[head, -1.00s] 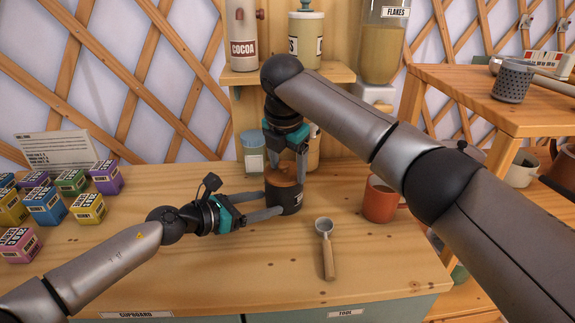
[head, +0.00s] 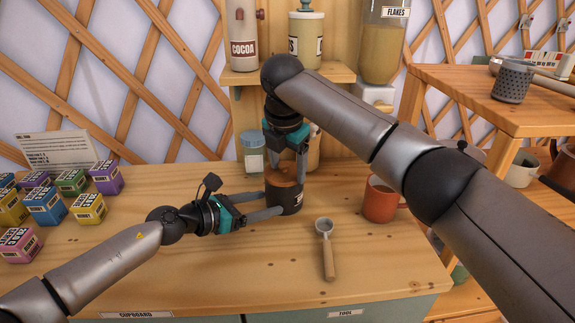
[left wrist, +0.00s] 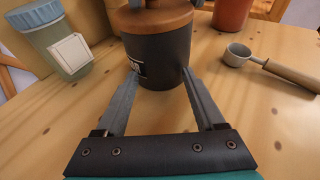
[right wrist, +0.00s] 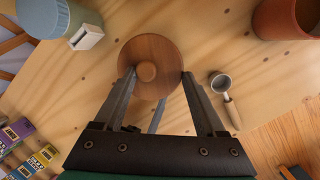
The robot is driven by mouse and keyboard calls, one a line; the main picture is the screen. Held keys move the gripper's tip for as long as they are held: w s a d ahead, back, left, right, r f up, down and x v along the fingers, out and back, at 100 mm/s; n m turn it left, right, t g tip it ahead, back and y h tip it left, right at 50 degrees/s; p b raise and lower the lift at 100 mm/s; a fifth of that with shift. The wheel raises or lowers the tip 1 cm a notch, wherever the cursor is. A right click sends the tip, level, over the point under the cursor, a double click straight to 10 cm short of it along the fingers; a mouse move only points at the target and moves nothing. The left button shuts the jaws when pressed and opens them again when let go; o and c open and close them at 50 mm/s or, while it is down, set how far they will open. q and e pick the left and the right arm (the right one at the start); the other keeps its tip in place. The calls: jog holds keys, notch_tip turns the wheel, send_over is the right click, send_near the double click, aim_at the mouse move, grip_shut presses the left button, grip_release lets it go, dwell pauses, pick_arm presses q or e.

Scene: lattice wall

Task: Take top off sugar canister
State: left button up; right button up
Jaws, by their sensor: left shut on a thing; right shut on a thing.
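The canister is a dark grey round pot (head: 284,202) with a wooden lid (head: 285,178), upright on the wooden counter. Its label is mostly hidden and I cannot read it. In the left wrist view the dark body (left wrist: 160,62) stands between my left fingers, with the lid (left wrist: 160,18) seated on top. My left gripper (head: 274,202) is shut on the body from the left side. My right gripper (head: 287,172) comes down from above and is shut on the lid. In the right wrist view the round lid with its knob (right wrist: 148,72) lies between the right fingertips.
A metal scoop with wooden handle (head: 326,245) lies right of the canister, and an orange mug (head: 380,200) stands beyond it. A pale blue-lidded jar (head: 251,153) is behind. Several coloured boxes (head: 46,205) fill the left. The front counter is clear.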

aim_at(288, 176)
jog(key=shift+r, duration=2.5)
pick_arm(q)
jog(key=o, duration=1.2)
jog(key=shift+o, duration=0.2)
pick_arm(e)
jog(key=shift+r, duration=0.1)
